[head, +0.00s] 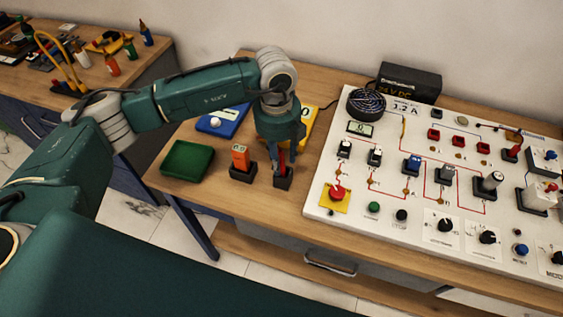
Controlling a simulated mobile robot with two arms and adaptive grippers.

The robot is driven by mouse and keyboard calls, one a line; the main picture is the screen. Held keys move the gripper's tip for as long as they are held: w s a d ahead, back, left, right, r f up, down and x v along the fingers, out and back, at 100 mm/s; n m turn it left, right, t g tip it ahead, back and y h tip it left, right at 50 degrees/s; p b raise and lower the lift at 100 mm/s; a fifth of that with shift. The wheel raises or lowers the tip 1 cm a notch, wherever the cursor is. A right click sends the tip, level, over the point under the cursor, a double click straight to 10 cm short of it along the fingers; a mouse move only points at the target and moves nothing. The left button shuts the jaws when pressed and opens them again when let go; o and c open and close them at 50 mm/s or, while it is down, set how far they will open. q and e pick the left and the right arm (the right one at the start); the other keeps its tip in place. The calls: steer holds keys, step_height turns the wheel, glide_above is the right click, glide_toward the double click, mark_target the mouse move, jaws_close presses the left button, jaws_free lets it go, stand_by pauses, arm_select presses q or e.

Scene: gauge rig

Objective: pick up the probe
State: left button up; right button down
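A slim red piece, which looks like the probe (281,161), stands upright in a small black holder (284,183) on the wooden bench. My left gripper (282,168) points down over it, with its dark fingers around the red piece. The fingers hide most of it, and I cannot tell whether they touch it. An orange handheld device with a small display (240,156) stands in its own black holder (243,174) just left of the gripper. My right gripper is not in view.
A green tray (188,143) lies left of the holders. A blue item (222,122) and a yellow item (308,132) lie behind. The white control panel (322,198), with switches and knobs, is close on the right. The bench's front edge is near the holders.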

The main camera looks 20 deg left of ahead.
arm_select(q)
jaws_close()
steer(key=shift+r, duration=0.1)
